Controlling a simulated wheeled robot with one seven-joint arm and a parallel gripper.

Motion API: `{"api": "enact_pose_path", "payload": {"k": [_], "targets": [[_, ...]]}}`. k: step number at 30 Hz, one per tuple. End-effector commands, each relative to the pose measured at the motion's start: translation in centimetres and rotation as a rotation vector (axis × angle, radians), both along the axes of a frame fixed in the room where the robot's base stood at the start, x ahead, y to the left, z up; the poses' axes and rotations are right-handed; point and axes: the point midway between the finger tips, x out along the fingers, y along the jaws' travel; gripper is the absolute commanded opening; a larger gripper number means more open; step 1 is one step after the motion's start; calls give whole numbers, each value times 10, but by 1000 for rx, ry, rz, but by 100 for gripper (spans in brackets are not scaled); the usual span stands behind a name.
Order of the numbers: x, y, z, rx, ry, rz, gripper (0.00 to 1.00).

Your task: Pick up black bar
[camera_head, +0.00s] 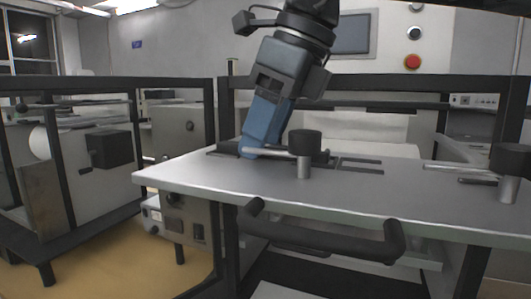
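My gripper (257,150) is the blue end of the arm, tilted and pointing down at the left part of the grey metal tabletop (190,175). Its tip is at or just above the surface, next to a silver clamp with a black knob (305,145). The clamp's rod partly covers the tip, so I cannot see whether the fingers are apart or hold anything. A dark flat piece (228,147) shows beside the tip; I cannot tell whether it is the black bar. A small dark bar (478,181) lies at the right by a second clamp (508,188).
Dark slots (360,165) are in the tabletop right of the first clamp. A thick black handle (320,240) juts out below the front edge. A black frame rail (400,82) crosses behind. The table's front left is bare.

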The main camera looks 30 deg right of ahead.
Motion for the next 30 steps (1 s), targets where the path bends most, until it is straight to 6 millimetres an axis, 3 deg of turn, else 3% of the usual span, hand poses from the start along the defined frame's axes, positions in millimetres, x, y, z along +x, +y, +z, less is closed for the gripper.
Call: {"api": "enact_pose_path", "payload": {"k": [2,15,25,30], "targets": [[0,0,0,0,0,0,44],[0,0,0,0,0,0,2],[0,0,2,1,-1,0,0],[0,0,14,1,-1,0,0]]}}
